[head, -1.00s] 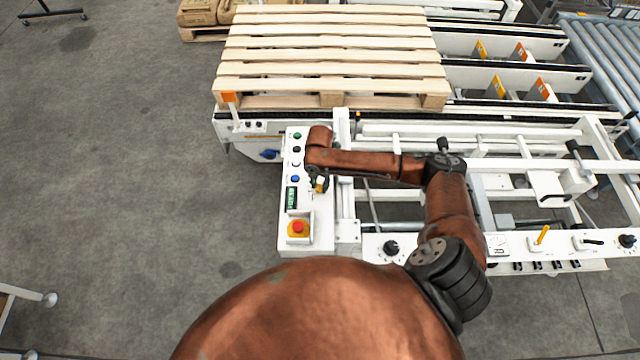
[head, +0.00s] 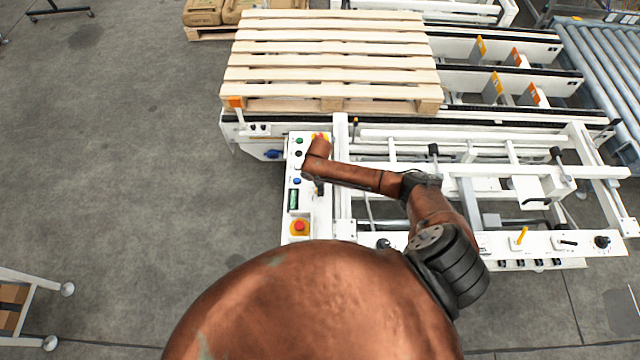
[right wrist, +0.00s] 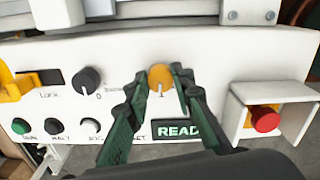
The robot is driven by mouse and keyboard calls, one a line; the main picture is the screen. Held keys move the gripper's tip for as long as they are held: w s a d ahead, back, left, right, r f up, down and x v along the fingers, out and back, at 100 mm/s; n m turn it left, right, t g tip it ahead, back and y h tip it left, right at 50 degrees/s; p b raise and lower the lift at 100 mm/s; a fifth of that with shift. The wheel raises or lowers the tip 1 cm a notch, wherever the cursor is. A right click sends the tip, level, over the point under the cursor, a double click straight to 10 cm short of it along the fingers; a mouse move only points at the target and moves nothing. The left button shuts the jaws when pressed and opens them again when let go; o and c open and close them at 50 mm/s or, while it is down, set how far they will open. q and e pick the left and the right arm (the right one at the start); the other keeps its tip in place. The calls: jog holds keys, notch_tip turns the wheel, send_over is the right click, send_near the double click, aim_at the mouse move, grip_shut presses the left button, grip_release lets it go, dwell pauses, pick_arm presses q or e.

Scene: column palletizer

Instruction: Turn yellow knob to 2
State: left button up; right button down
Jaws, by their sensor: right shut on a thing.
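The yellow knob (right wrist: 160,76) is on the white control panel (right wrist: 215,62) in the right wrist view. A "1" mark shows just below it; no "2" is readable. My right gripper (right wrist: 160,84) has one dark green finger on each side of the knob and is shut on it. In the head view my right arm reaches over the panel (head: 295,220), and the right gripper (head: 319,188) hides the knob there. My left gripper is in neither view.
A black knob (right wrist: 88,80) at "0" is left of the yellow knob. A green display (right wrist: 180,129), several small buttons and a shrouded red emergency button (right wrist: 264,119) are close by. A wooden pallet (head: 330,60) lies on the conveyor behind. Open floor is on the left.

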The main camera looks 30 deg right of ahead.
jog(key=m+p, duration=0.3)
jog(key=shift+r+m, duration=0.15)
jog(key=shift+m, duration=0.15)
jog(key=shift+m+p, duration=1.35)
jog(key=shift+m, duration=0.55)
jog(key=c, duration=1.7)
grip_release()
jog(key=shift+s, duration=0.1)
jog(key=shift+o, duration=0.2)
notch_tip(320, 180, up, 12)
jog(key=shift+f, duration=0.2)
